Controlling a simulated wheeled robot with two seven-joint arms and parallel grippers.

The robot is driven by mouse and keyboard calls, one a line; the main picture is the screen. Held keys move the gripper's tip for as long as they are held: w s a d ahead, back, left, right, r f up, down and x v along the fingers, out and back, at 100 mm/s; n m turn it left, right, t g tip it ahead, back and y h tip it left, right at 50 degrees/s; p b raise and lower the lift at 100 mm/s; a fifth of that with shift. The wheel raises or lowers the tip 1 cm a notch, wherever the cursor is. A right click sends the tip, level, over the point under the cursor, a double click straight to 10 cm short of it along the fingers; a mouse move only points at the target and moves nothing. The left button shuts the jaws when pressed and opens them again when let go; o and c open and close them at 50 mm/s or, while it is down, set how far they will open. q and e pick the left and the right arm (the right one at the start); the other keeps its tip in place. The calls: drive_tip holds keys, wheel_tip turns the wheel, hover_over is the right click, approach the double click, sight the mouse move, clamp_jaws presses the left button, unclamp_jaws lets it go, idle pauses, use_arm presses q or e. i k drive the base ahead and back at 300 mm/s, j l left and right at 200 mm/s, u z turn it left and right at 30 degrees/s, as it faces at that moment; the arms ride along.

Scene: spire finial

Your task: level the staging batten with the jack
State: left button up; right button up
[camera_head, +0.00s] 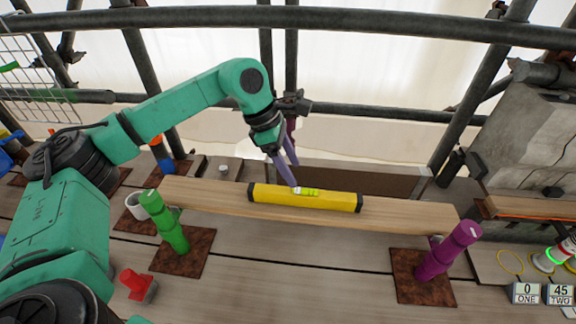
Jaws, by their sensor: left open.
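The wooden batten (405,213) lies across the deck, its right end looking lower in the picture than its left. A yellow spirit level (275,194) with a bright green vial lies on top of it. A green jack (166,222) stands near the batten's left end, and a purple jack (448,250) near its right end, each on a rusty brown plate. My left gripper (291,172) is open, pointing down just above or behind the level's vial; I cannot tell whether it touches. The bubble is too small to read. My right gripper is not in view.
Dark scaffold tubes (300,17) cross behind the batten. A white cup (137,206) and a red object (138,285) are at the left. Number signs (526,293) and a lit green-ringed device (553,257) are at the lower right. The deck in front of the batten is mostly clear.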

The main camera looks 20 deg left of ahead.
sight(467, 232)
drive_tip(key=k, duration=2)
